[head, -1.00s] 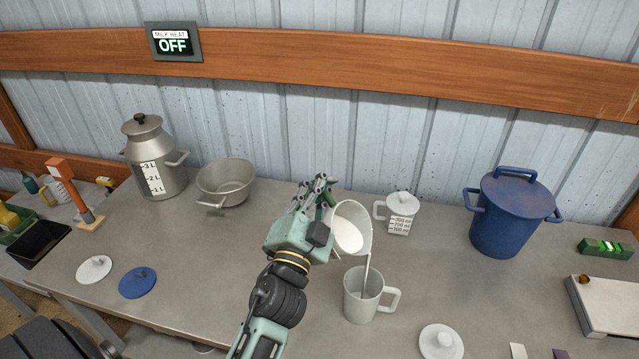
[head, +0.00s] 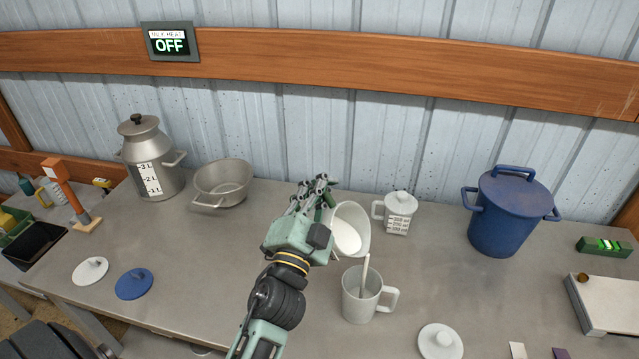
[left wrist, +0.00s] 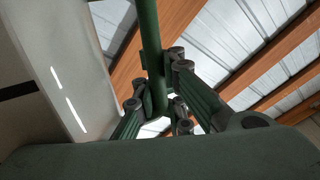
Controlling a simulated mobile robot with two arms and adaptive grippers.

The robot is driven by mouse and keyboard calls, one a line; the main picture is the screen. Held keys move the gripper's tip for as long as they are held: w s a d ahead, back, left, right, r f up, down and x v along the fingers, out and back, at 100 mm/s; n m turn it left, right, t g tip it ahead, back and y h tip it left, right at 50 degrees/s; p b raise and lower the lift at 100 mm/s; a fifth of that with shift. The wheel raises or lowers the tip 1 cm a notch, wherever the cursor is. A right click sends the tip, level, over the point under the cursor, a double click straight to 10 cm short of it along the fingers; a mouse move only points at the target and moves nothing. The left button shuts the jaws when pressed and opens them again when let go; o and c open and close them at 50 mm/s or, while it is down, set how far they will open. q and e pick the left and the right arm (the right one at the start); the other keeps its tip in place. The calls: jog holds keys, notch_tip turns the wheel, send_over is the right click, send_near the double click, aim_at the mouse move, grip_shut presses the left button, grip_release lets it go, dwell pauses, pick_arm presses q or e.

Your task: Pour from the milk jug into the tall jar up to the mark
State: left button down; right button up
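My left gripper (head: 322,187) is shut on the green handle (left wrist: 150,55) of a white jug, the likely milk jug (head: 362,222). The jug is tilted, its open mouth towards me, with white milk inside. Its pale body (left wrist: 60,70) fills the left of the left wrist view. Below and right of it, a tall pale grey jar (head: 361,303) with a right-hand handle stands upright on the table. A short white streak of milk reaches down into the jar; its top looks apart from the jug's lip. The jar's level and mark cannot be made out. My right gripper is out of view.
A blue pot (head: 497,220) is right; a metal can (head: 150,165) and steel pan (head: 222,185) are left. A white lid (head: 441,341) lies near the front. A wall sign (head: 170,42) reads OFF.

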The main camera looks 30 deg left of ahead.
pick_arm(q)
jog(key=shift+d+m+t+h+b, duration=0.3)
jog(key=shift+d+m+b, duration=0.25)
jog(key=shift+m, duration=0.15)
dwell(1.0)
jog(key=shift+r, duration=0.1)
